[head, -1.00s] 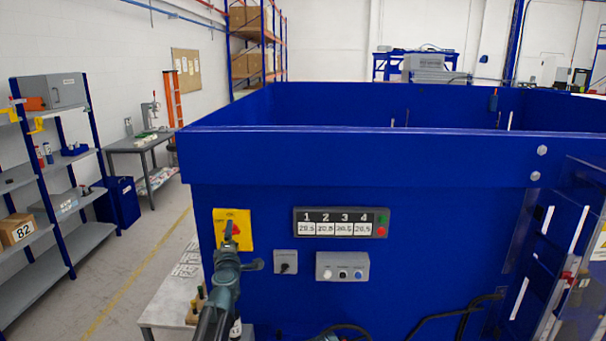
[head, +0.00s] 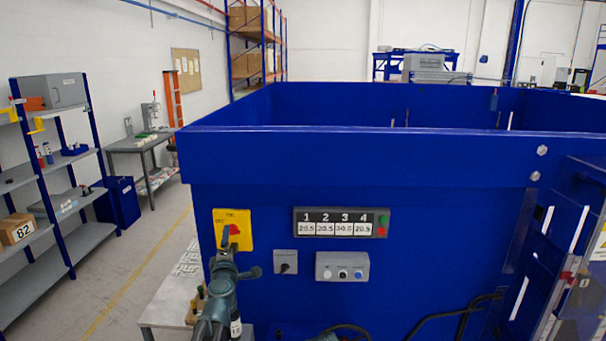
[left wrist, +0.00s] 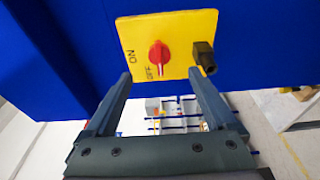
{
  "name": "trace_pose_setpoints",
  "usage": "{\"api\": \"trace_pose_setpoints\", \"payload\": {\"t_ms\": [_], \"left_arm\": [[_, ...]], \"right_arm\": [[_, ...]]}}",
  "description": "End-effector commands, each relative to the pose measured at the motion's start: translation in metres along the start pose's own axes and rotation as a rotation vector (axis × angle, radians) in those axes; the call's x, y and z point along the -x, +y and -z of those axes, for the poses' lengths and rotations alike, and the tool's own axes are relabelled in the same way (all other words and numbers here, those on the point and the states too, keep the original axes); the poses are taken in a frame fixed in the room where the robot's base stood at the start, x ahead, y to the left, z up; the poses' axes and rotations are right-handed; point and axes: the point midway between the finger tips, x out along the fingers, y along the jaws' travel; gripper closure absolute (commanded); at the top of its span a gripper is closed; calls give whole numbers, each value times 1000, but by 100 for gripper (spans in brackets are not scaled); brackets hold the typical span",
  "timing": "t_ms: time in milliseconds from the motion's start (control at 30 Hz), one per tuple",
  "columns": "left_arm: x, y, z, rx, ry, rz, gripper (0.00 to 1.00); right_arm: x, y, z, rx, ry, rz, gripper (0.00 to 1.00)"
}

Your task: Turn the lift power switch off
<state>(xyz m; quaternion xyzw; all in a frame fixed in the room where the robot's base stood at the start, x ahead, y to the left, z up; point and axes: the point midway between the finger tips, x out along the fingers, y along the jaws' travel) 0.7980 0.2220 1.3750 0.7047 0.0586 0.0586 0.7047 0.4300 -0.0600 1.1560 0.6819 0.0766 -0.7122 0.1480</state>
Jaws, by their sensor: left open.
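The lift power switch is a red rotary knob (head: 235,230) on a yellow plate (head: 246,240) at the left of the blue panel. In the left wrist view the knob (left wrist: 159,54) is fully visible, with ON lettered to its left and OFF below. Its white mark points down, beside the OFF lettering. My left gripper (head: 227,240) is in front of the plate and partly hides the switch in the head view. In the wrist view the left gripper (left wrist: 160,75) is open and empty, its fingertips below and to either side of the knob. My right gripper is not seen.
A dark block (left wrist: 204,55) sits at the plate's right edge in the wrist view. Right of the switch are a small grey selector box (head: 285,262), a grey button box (head: 342,267) and a numbered display (head: 341,222). A light table (head: 172,300) stands lower left.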

Motion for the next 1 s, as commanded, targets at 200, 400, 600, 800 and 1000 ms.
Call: {"api": "trace_pose_setpoints", "payload": {"t_ms": [200,400,600,800,1000], "left_arm": [[19,0,4,0,0,0,10],[33,0,7,0,0,0,10],[35,0,7,0,0,0,10],[36,0,3,-16,-18,-2,10],[61,-10,-58,-286,-301,4,10]], "right_arm": [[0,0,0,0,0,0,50],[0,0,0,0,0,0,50],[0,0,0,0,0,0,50],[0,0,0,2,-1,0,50],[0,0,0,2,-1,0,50]]}}
